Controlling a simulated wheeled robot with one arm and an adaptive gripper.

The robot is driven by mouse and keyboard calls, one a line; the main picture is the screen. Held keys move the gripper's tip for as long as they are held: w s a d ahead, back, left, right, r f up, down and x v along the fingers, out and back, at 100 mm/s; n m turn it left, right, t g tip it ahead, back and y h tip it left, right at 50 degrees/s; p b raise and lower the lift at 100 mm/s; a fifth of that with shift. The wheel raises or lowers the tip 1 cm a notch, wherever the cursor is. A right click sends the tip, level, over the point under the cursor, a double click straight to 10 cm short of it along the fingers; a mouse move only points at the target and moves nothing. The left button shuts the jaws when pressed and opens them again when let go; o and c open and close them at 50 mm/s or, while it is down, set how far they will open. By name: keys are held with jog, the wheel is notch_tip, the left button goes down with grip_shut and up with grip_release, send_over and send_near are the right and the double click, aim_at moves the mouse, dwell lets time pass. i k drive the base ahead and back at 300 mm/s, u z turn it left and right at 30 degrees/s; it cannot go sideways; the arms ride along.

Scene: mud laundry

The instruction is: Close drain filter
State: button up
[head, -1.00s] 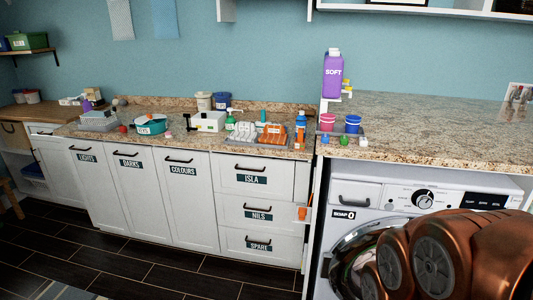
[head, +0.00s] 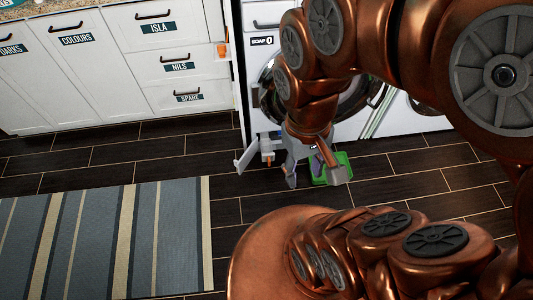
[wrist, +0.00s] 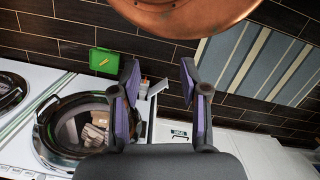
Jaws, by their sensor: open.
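My gripper (head: 304,172) is open, with grey fingers and purple pads, low in front of the washing machine (head: 350,110). In the wrist view my gripper (wrist: 160,68) has its two fingers spread with nothing held between them. A small white flap (head: 245,157) stands open at the machine's lower left; the flap (wrist: 158,88) also shows between the fingers in the wrist view. A small pale part with an orange-brown bit, apparently the drain filter (head: 267,150), is beside the flap, left of my gripper. Whether it is seated or turned out is too small to tell.
A green tray (head: 346,166) lies on the dark tiled floor (head: 400,187), close to my gripper; it holds a small yellowish object (wrist: 104,62). A striped rug (head: 110,240) is at left. White drawers (head: 180,70) stand left of the machine.

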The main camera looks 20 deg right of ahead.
aim_at(268, 155)
jog(key=u, duration=0.05)
jog(key=k, duration=0.5)
jog(key=u, duration=2)
jog(key=i, duration=1.05)
jog(key=z, duration=1.95)
